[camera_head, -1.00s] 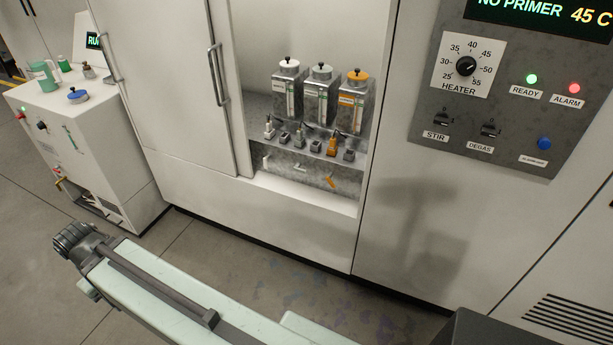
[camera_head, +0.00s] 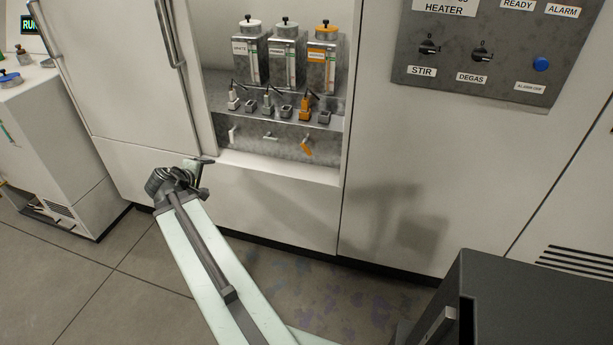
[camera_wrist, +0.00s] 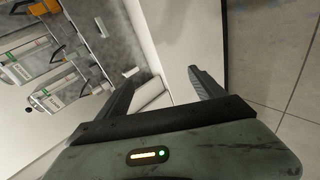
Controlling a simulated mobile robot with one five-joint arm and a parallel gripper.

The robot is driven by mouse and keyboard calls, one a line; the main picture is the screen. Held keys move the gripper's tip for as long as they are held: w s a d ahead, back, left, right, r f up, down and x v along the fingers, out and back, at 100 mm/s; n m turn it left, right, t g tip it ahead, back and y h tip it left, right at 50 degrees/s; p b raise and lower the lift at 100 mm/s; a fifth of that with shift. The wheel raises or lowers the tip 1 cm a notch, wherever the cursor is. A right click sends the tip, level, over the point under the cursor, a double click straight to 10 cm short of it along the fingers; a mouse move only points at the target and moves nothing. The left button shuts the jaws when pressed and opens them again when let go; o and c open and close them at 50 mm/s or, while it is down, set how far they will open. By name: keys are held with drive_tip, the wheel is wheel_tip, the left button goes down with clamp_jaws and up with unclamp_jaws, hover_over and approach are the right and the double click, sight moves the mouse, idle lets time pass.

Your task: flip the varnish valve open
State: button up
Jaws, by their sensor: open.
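Three small valve levers sit on the grey front face of the cabinet bay. In the head view there is a white lever (camera_head: 232,134) hanging down, a pale middle lever (camera_head: 270,137) lying level, and an orange lever (camera_head: 307,148) slanting down to the right. I cannot read a varnish label on any of them. My gripper (camera_head: 205,176) is open and empty, in front of the cabinet, below and left of the levers. In the wrist view its two fingers (camera_wrist: 162,76) are spread, with a white lever (camera_wrist: 131,72) beyond the left fingertip.
Three canisters with white, grey and orange lids (camera_head: 284,57) stand above a ledge of small fittings (camera_head: 265,107). A cabinet door with a long handle (camera_head: 169,32) is left of the bay. A control panel (camera_head: 484,48) is at right. Open floor lies in front.

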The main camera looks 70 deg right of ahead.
drive_tip(key=s+d+f+n+g+h+b, duration=0.1)
drive_tip(key=s+d+f+h+b, duration=0.1)
drive_tip(key=s+d+b, duration=0.35)
drive_tip(key=s+d+f+n+h+b, duration=0.1)
drive_tip(key=s+d+f+h+b, duration=0.15)
drive_tip(key=s+d, duration=0.55)
drive_tip(key=n+h+b, duration=0.3)
drive_tip(key=n+b, duration=0.3)
drive_tip(key=b, duration=0.1)
approach(308, 149)
drive_tip(key=d, duration=1)
drive_tip(key=shift+w+d, duration=0.2)
drive_tip(key=shift+w, duration=0.15)
drive_tip(key=shift+a, duration=0.1)
drive_tip(key=c, duration=1.1)
drive_tip(key=shift+a, duration=0.35)
drive_tip(key=shift+c, duration=1.2)
drive_tip(key=shift+d, duration=0.35)
